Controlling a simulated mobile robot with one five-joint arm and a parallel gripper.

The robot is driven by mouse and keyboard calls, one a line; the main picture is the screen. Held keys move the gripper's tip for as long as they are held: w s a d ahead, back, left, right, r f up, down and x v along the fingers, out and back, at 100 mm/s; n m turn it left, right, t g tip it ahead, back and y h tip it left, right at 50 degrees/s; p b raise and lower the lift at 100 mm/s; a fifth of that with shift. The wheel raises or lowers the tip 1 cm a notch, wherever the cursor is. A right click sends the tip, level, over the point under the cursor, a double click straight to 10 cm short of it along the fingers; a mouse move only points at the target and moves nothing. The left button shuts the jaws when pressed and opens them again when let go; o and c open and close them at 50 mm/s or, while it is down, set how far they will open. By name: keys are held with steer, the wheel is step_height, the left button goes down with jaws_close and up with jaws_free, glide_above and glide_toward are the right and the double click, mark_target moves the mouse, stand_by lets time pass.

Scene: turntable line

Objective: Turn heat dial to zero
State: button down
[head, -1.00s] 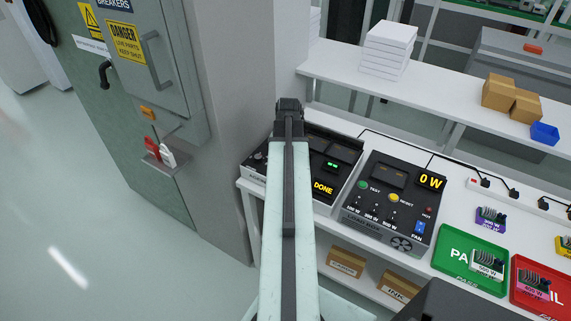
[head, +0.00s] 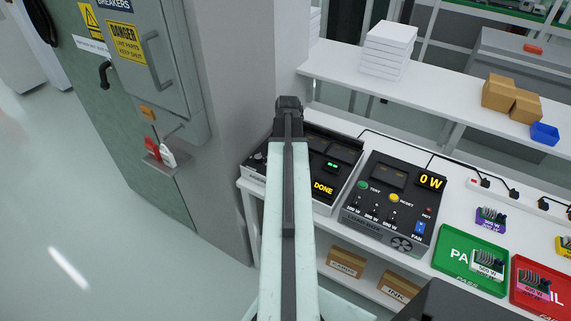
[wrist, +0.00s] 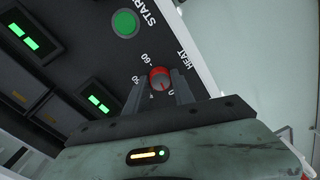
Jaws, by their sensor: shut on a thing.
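The heat dial (wrist: 159,75) is a small red knob on a dark panel, seen in the wrist view beside the word HEAT. Printed scale numbers ring it, with a 0 close to the right finger. My gripper (wrist: 161,86) is shut on the dial, one dark finger on each side. The fingers hide part of the scale, and the exact pointer setting is too small to read. In the head view my arm covers part of the dark machine (head: 324,188) that shows DONE, and the dial and fingertips are hidden there.
A green START button (wrist: 125,23) and lit green displays (wrist: 99,104) are near the dial. In the head view a second console (head: 388,205) reading 0 W stands to the right, then a green tray (head: 452,252). A grey pillar (head: 238,80) rises close at the left.

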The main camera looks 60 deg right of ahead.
steer(key=shift+n, duration=1)
steer(key=c, duration=1.1)
jaws_free()
steer(key=r+p, duration=0.8)
steer(key=shift+d, duration=0.2)
steer(key=shift+f, duration=0.1)
